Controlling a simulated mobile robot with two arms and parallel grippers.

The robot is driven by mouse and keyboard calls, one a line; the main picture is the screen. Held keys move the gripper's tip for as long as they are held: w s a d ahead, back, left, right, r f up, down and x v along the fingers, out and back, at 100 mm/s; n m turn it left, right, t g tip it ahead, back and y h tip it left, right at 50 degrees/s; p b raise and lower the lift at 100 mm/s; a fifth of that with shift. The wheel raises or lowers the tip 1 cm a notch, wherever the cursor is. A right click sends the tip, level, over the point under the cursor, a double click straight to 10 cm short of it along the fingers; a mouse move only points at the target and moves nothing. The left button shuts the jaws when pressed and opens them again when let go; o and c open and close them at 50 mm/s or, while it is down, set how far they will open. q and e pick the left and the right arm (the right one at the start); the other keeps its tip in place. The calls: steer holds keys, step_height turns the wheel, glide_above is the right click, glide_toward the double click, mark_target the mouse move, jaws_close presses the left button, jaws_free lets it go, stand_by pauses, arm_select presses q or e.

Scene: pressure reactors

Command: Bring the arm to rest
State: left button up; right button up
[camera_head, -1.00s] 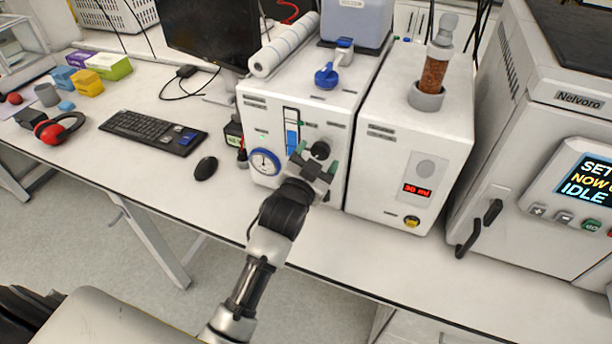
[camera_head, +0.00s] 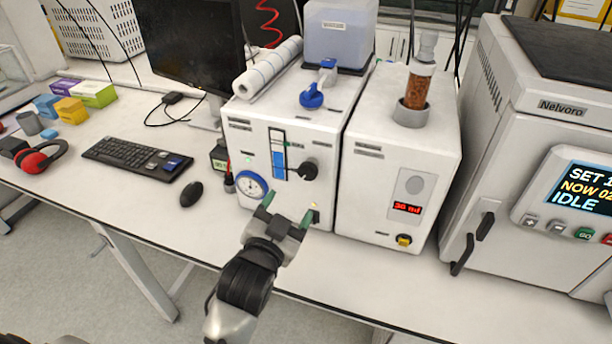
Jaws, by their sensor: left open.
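My left gripper (camera_head: 286,212) is open and empty, with its green-tipped fingers apart. It is in front of the lower front of a white instrument box (camera_head: 305,135), and I cannot tell if it touches anything. That box carries a round blue-rimmed gauge (camera_head: 252,187), a black knob (camera_head: 308,171), a blue level strip (camera_head: 278,155) and a blue valve handle (camera_head: 312,97) on top. The arm comes up from the lower middle of the picture. My right gripper is not in view.
A second white box (camera_head: 400,160) with a red display and an amber column (camera_head: 417,85) stands to the right. A large Nelvoro unit (camera_head: 545,130) is at the far right. A keyboard (camera_head: 137,158), mouse (camera_head: 192,192) and red earmuffs (camera_head: 38,161) lie on the left of the bench.

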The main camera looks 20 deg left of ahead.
arm_select(q)
steer(key=s+a+f+n+g, duration=0.1)
steer(key=s+a+f+g, duration=0.1)
steer(key=s+f+g, duration=0.75)
steer(key=s+a+f+n+g, duration=0.15)
steer(key=s+f+g, duration=0.4)
steer(key=s, duration=0.65)
step_height(320, 180, down, 26)
steer(key=s+f, duration=0.1)
steer(key=s, duration=0.1)
steer(key=s+a+f+g, duration=0.2)
steer(key=s+f, duration=1.3)
steer(key=s, duration=0.1)
steer(key=shift+a+f+y, duration=0.25)
steer(key=shift+f+y, duration=0.05)
steer(key=shift+f, duration=0.1)
steer(key=shift+s, duration=0.1)
